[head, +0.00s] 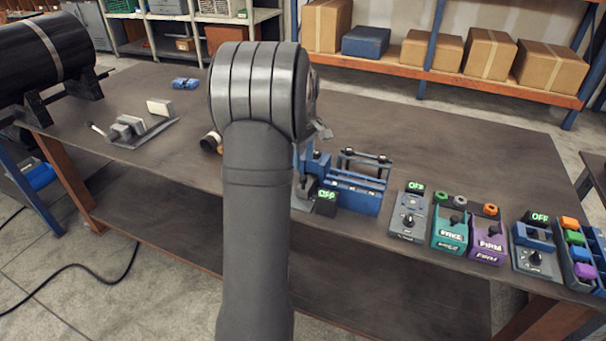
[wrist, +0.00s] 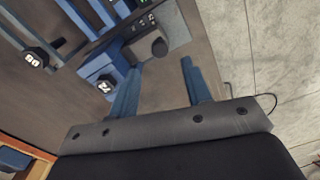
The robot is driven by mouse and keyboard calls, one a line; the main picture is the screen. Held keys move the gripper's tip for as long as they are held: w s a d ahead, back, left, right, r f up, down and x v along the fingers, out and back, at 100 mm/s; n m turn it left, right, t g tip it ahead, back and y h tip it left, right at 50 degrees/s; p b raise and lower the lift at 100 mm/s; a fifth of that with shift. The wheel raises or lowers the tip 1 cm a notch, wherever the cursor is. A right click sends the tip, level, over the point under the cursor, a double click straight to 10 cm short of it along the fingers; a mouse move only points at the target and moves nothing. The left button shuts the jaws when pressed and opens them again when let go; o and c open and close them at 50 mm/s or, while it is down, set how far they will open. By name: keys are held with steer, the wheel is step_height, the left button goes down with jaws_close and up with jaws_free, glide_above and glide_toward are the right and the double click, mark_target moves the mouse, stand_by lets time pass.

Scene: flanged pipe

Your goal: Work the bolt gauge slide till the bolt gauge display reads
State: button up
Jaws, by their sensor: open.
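My gripper (wrist: 160,66) is open in the wrist view, its two blue fingers apart with nothing held between them. I cannot tell which unit is the bolt gauge. In the head view, a blue device (head: 355,196) right of my arm has a black display (head: 326,196) with green characters, seemingly OFF. A grey knob unit (head: 408,218) and a blue-grey unit (head: 535,257) also have displays reading OFF.
Teal (head: 450,232) and purple (head: 487,240) boxes stand between those units. A rack of coloured blocks (head: 577,250) is at the far right. A grey fixture (head: 132,132) lies left on the dark bench (head: 465,160). The bench behind the devices is clear.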

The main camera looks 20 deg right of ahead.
step_height(320, 180, down, 6)
steer(key=shift+f, duration=0.2)
steer(key=shift+c, duration=0.3)
jaws_close()
